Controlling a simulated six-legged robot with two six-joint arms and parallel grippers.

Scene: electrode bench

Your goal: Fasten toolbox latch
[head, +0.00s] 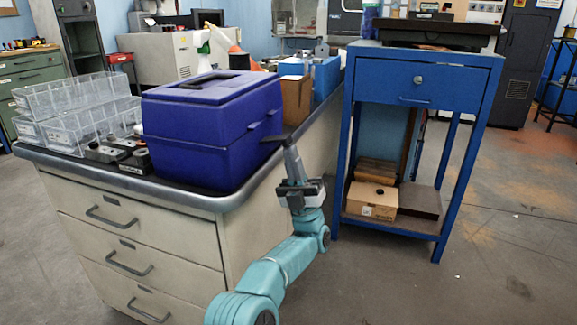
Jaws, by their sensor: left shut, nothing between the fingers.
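A blue-purple toolbox (205,130) stands on the bench near its right edge, and its lid (212,86) lies down on the body. A dark latch flap (272,138) sticks out from the toolbox's right side, below the lid rim. My left gripper (289,146) points up just right of the toolbox, with its grey fingers shut and empty. Its fingertips are at the outer end of the flap; I cannot tell whether they touch it. My right gripper is not in view.
The bench (160,228) has drawers in front. Clear plastic bins (80,100) and small dark metal parts (118,152) lie left of the toolbox. A cardboard box (296,98) stands behind it. A blue stand (425,80) is to the right, with open floor before it.

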